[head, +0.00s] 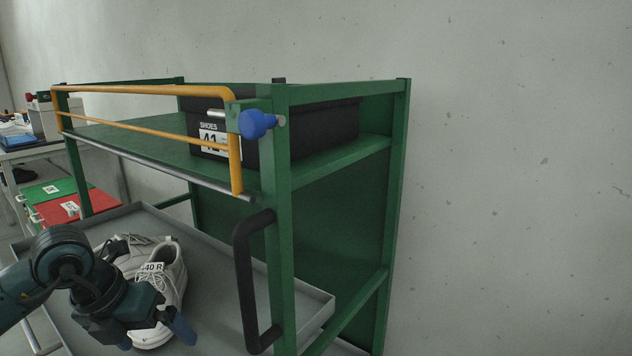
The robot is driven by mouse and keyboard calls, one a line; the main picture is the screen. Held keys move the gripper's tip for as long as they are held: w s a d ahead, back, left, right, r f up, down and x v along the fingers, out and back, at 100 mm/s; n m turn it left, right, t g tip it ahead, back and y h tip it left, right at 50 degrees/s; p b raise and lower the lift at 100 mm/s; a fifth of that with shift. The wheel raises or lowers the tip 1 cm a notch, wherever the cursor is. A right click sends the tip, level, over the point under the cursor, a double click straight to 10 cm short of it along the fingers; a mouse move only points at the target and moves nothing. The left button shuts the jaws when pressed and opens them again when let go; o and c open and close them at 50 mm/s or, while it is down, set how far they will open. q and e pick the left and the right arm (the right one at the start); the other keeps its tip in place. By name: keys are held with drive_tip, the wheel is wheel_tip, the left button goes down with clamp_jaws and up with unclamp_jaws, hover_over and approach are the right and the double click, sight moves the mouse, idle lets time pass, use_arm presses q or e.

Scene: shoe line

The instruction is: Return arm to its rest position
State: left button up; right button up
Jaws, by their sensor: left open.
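My left arm comes in from the lower left, and my left gripper (154,338) is low over the grey tray shelf of the green rack. Its jaws are open, with blue fingertips apart. A white shoe (168,273) with a "40 R" tag lies on the tray right behind the gripper, which hides part of it. A second white shoe (128,246) lies beside it, partly covered by my arm. I cannot tell whether the gripper touches the shoe. My right gripper is out of view.
The green rack (281,240) has a yellow gate (140,91), a blue knob (257,123) and a black handle (243,285). A black shoe box (310,130) stands on its upper shelf. The grey tray (225,300) is bare right of the shoes. Green and red drawers (75,207) stand at left.

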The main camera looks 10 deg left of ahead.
use_arm(q)
drive_tip(key=s+d+f+m+g+h, duration=0.1)
drive_tip(key=s+d+h, duration=0.2)
drive_tip(key=d+h, duration=0.35)
drive_tip(key=s+d+f+m+g+h, duration=0.1)
drive_tip(key=s+d+f+g+h, duration=0.15)
drive_tip(key=d, duration=0.75)
drive_tip(key=s+d+r+n+t+h, duration=0.2)
drive_tip(key=d+r+n+t+h, duration=0.4)
drive_tip(key=n+t+h, duration=0.4)
drive_tip(key=s+a+f+n+t+y, duration=0.25)
drive_tip(key=f+n+y, duration=0.55)
drive_tip(key=n, duration=0.4)
drive_tip(key=s+a+f+n+t+y, duration=0.1)
drive_tip(key=a+f+n+y, duration=0.2)
drive_tip(key=f+n+y, duration=0.7)
wheel_tip(320, 180, up, 8)
drive_tip(key=n+g+p, duration=0.1)
drive_tip(key=g+p, duration=0.2)
drive_tip(key=p, duration=1.5)
drive_tip(key=shift+w+p, duration=0.25)
drive_tip(key=shift+p, duration=0.1)
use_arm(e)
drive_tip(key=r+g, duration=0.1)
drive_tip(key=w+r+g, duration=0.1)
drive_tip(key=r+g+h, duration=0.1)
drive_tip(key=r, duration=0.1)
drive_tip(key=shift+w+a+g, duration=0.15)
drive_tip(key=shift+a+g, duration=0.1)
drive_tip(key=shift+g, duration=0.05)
